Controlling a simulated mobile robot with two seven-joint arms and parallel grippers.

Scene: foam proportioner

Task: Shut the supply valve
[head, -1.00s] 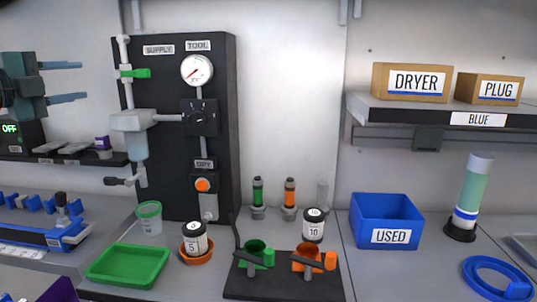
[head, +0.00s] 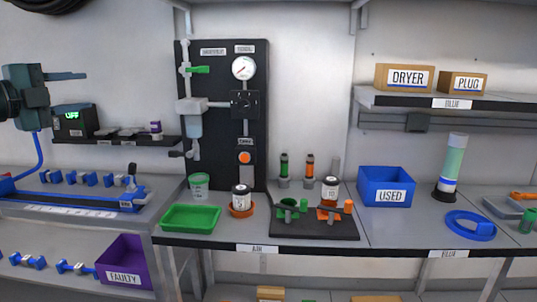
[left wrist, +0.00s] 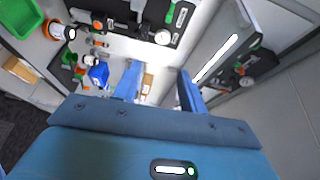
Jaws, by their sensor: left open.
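The supply valve has a green handle (head: 198,69) on a vertical grey pipe at the left side of the black panel (head: 258,150). The handle lies horizontal, sticking out to the right across the pipe. My left gripper (head: 80,76) is at the far left of the head view, well left of the panel and apart from the valve. It is open and empty. In the left wrist view its two blue fingers (left wrist: 160,88) are spread with nothing between them. My right gripper is not in view.
A pressure gauge (head: 243,68), a black knob (head: 245,104) and an orange button (head: 245,158) are on the panel. A small shelf (head: 125,138) stands left of it. A green tray (head: 190,218) and a blue bin (head: 387,186) sit on the bench below.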

